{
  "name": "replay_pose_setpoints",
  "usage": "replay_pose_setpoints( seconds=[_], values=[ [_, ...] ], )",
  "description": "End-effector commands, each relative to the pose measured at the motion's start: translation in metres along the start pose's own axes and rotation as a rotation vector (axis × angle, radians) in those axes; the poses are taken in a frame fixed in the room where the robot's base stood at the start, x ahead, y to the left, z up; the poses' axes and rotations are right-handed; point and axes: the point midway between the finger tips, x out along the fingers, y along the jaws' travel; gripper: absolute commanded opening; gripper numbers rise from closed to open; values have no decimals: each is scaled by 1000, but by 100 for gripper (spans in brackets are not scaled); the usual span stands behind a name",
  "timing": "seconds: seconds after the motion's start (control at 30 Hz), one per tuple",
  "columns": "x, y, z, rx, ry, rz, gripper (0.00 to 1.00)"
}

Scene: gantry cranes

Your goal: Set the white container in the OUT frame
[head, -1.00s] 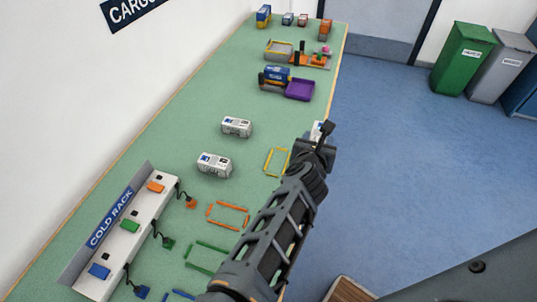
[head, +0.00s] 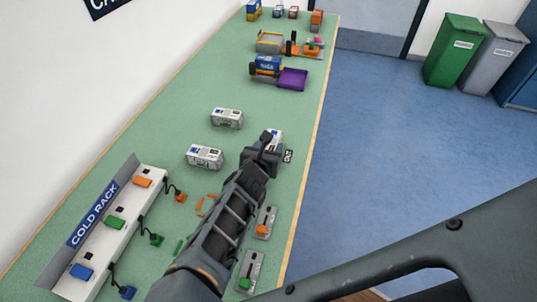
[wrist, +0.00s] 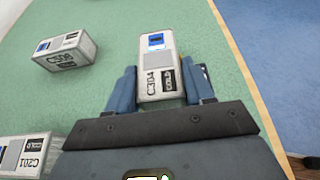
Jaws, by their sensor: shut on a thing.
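My gripper (head: 266,148) is shut on a white container (head: 277,137), near the table's right edge. In the wrist view the container (wrist: 156,62), marked C304 and COLD, sits between the blue fingers of my gripper (wrist: 161,84). An OUT label (head: 288,156) shows on the table just right of my gripper. The frame outline beside the label is hidden behind my gripper and the container. I cannot tell whether the container touches the table.
Two other white containers (head: 226,117) (head: 205,157) stand to the left of my gripper. The cold rack (head: 122,232), with orange, green and blue plugs, is at the front left. Toy vehicles and a purple tray (head: 293,79) stand farther back. Green table between is clear.

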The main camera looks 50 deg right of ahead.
Motion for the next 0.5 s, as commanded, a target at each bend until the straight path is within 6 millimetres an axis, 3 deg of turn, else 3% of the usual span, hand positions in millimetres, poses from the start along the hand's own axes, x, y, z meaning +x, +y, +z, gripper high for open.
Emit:
replay_pose_setpoints(
  seconds=[0.47,0.5],
  values=[
    [4,0,-9,1,0,0,17],
    [3,0,-8,1,0,0,56]
  ],
)
